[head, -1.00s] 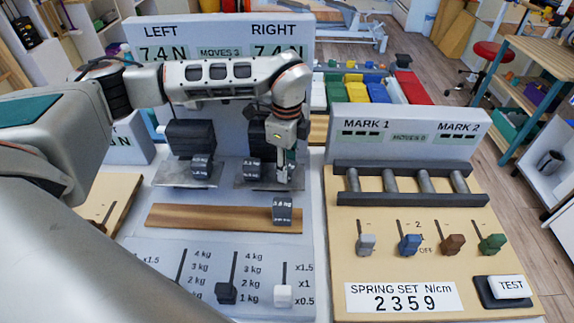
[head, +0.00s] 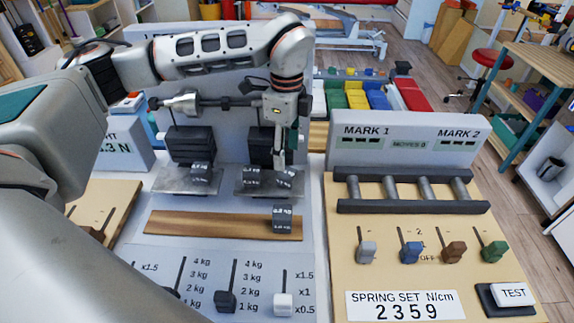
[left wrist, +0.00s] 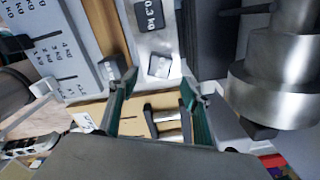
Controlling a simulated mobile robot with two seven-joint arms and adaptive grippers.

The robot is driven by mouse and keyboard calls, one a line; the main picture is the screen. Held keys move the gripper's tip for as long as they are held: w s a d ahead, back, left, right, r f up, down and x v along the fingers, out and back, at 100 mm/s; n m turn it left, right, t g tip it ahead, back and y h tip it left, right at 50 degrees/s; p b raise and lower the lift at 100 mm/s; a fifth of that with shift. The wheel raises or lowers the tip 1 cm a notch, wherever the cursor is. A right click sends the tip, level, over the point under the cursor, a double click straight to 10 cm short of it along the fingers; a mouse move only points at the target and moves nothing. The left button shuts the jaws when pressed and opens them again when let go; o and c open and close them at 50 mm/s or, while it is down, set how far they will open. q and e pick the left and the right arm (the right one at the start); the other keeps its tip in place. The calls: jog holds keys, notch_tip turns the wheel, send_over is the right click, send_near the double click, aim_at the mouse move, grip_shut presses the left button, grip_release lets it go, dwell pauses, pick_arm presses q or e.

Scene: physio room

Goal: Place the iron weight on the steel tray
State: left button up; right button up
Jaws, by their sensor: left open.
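The right steel tray (head: 268,189) bears two small weights, a dark one (head: 251,177) on its left and a grey one (head: 284,179) on its right. They also show in the left wrist view, the dark one (left wrist: 151,15) labelled and the grey one (left wrist: 160,66) with a pale top. I cannot tell for sure which is the iron weight. My left gripper (head: 283,152) is over the tray's right part, above the grey weight; its fingers (left wrist: 157,100) are apart and empty. Another dark weight (head: 282,219) sits on the wooden strip. My right gripper is not in view.
A left steel tray (head: 180,188) carries a small weight (head: 200,174). Grey display panels stand behind, partly hidden by my arm. Sliders (head: 227,299) line the front. A spring board (head: 405,235) with coloured knobs and a TEST button (head: 513,292) is at right.

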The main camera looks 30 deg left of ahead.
aim_at(287, 172)
pick_arm(q)
jog(key=shift+r, duration=2.15)
